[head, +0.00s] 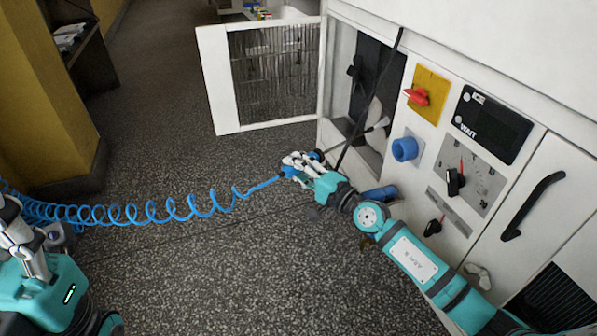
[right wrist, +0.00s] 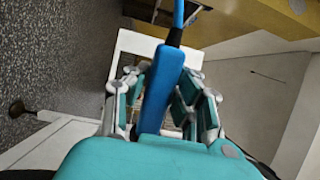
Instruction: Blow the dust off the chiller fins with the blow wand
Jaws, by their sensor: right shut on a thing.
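My right gripper (head: 297,165) is shut on the blue blow wand in front of the machine. In the right wrist view the blue wand handle (right wrist: 165,85) lies between the fingers of this gripper (right wrist: 158,100). A thin grey tube with a paler tip (head: 376,125) runs from near the gripper toward the open bay. A blue coiled hose (head: 165,208) stretches from the wand to the left edge. Thin vertical fins (head: 270,72) show inside a white frame left of the bay. My left gripper (head: 28,238) is partly cut off at the left edge; its jaw state is unclear.
The white machine (head: 455,105) fills the right side, with a red knob (head: 416,96), a blue round fitting (head: 405,149) and a black door handle (head: 532,205). A dark cable hangs across the bay. A yellow wall (head: 45,100) stands left. Grey floor (head: 160,110) lies clear between.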

